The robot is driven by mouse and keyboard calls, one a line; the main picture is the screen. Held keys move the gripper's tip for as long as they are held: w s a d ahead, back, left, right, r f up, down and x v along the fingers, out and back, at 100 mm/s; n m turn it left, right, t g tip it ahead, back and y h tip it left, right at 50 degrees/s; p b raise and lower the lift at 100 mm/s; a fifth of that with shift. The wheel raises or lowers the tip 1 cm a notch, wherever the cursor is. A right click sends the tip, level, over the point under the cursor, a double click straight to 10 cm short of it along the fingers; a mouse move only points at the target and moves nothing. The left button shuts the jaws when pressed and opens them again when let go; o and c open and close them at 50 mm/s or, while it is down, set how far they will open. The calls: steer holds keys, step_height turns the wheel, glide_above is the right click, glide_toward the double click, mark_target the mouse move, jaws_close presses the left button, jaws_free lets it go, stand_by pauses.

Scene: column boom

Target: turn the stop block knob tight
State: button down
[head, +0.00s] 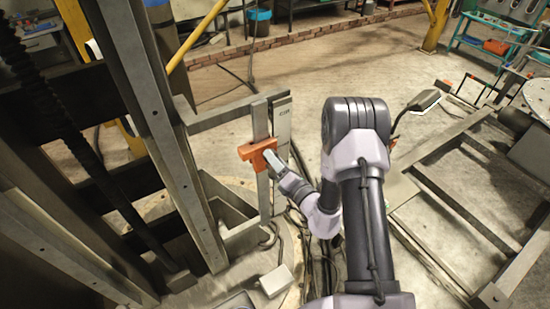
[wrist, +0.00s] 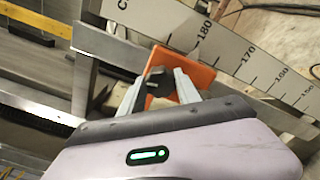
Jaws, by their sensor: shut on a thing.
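The stop block (head: 259,151) is orange and sits on an upright metal bar beside the column frame. It also shows in the wrist view (wrist: 201,78), next to a white scale with numbers. Its dark knob (wrist: 157,82) faces my gripper. My gripper (wrist: 160,84) is shut on the knob, with one grey finger on each side of it. In the head view my gripper (head: 270,158) reaches the block from the right and hides the knob.
The scale plate (wrist: 240,60) runs close behind the block. Metal column rails (head: 150,130) stand to the left. Cables (head: 295,225) and a small grey box (head: 275,281) lie on the floor below. A low metal frame (head: 450,195) lies to the right.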

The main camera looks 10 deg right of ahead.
steer(key=shift+m, duration=0.4)
steer(key=c, duration=0.9)
jaws_free()
steer(key=shift+o, duration=0.2)
steer(key=b+v, duration=0.2)
steer(key=v, duration=1.5)
steer(key=shift+s, duration=0.25)
